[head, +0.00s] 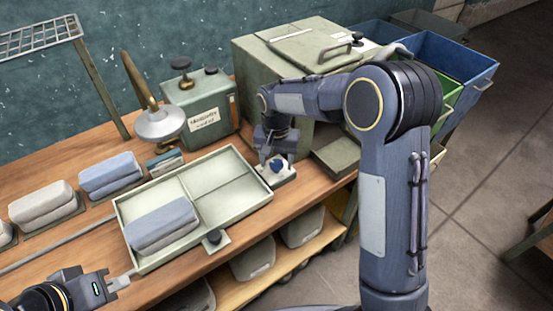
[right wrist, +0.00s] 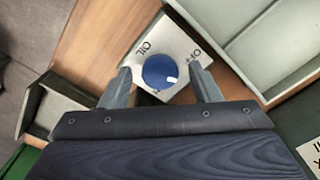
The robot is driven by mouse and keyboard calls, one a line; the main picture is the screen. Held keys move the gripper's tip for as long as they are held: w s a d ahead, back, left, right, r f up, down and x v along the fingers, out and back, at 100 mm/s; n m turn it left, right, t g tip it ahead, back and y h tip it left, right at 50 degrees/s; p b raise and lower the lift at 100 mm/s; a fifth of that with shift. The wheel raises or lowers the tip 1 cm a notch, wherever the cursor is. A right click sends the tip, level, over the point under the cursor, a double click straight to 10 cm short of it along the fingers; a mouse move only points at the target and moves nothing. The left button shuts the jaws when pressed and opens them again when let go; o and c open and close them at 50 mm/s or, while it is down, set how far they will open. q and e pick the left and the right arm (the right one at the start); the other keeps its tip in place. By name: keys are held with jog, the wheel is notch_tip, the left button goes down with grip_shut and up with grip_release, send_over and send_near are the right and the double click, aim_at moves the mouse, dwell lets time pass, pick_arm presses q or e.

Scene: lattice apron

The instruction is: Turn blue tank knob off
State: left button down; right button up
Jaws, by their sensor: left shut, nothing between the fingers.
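The blue knob (head: 277,166) sits on a small white plate (head: 284,178) at the right end of the bench. In the right wrist view the blue knob (right wrist: 158,68) is round with a white mark on its lower right edge. The white plate (right wrist: 180,42) carries dark lettering, partly readable as OIL. My right gripper (right wrist: 163,88) is open, with one finger on each side of the knob and gaps between. In the head view my right gripper (head: 276,158) is right over the knob, partly hiding it. My left gripper (head: 122,281) is shut and empty at the lower left.
A pale green divided tray (head: 258,196) holding folded blue cloths (head: 162,222) lies left of the plate. A green tank (head: 203,100) with a label and dark caps stands behind. A large green case (head: 270,62) and blue bins (head: 448,62) are at the right.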

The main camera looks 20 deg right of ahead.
aim_at(277, 164)
jog(key=c, duration=0.9)
jog(key=n, duration=0.4)
jog(key=shift+n, duration=0.3)
jog(key=o, duration=1)
jog(key=shift+r, duration=3.95)
